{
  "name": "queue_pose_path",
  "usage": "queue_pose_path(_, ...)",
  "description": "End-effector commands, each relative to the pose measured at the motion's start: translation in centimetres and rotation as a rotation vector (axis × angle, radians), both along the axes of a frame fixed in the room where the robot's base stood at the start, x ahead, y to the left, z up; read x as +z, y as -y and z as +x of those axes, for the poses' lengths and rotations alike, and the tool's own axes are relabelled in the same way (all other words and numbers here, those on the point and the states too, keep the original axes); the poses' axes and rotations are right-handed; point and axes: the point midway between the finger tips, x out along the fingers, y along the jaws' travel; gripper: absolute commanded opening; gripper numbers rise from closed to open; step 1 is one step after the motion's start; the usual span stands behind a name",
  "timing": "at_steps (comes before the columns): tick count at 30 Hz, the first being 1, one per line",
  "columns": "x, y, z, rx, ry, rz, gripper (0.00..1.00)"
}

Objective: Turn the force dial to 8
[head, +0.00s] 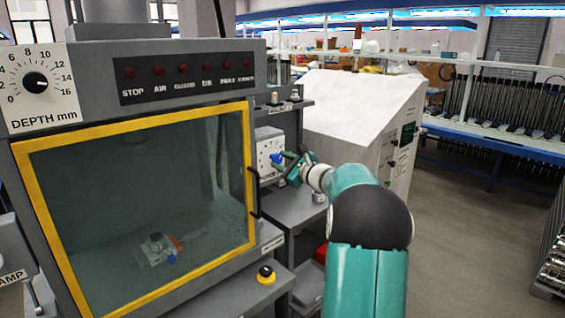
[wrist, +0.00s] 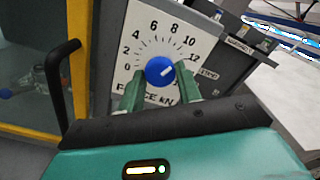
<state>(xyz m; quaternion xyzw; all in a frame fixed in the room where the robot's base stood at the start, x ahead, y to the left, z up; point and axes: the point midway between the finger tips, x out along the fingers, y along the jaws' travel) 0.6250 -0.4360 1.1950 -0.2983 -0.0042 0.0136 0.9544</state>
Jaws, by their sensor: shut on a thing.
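The force dial is a white plate (wrist: 145,45) with black numbers and the label "FORCE kN", and it also shows in the head view (head: 265,146). Its round blue knob (wrist: 160,71) has a white pointer line aimed up and right, roughly between 10 and 12. My gripper (head: 287,163) is at the dial in the head view. In the wrist view its green fingers (wrist: 160,84) are shut on the knob from both sides, and they hide the lower part of the dial.
A yellow-framed machine window (head: 140,200) with a black handle (head: 254,192) stands left of the dial. A "DEPTH mm" dial (head: 37,82) is at the upper left. A pale sloped console (head: 355,115) stands right of the dial. Open floor (head: 465,240) lies at the right.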

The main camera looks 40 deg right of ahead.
Motion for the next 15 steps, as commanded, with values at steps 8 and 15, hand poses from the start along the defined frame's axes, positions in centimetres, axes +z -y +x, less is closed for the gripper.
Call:
queue_pose_path(8,-0.05,-0.02,-0.02,0.001,0.006,-0.234,0.12)
queue_pose_path(15,-0.04,0.02,-0.05,0.001,0.01,-0.37,0.12)
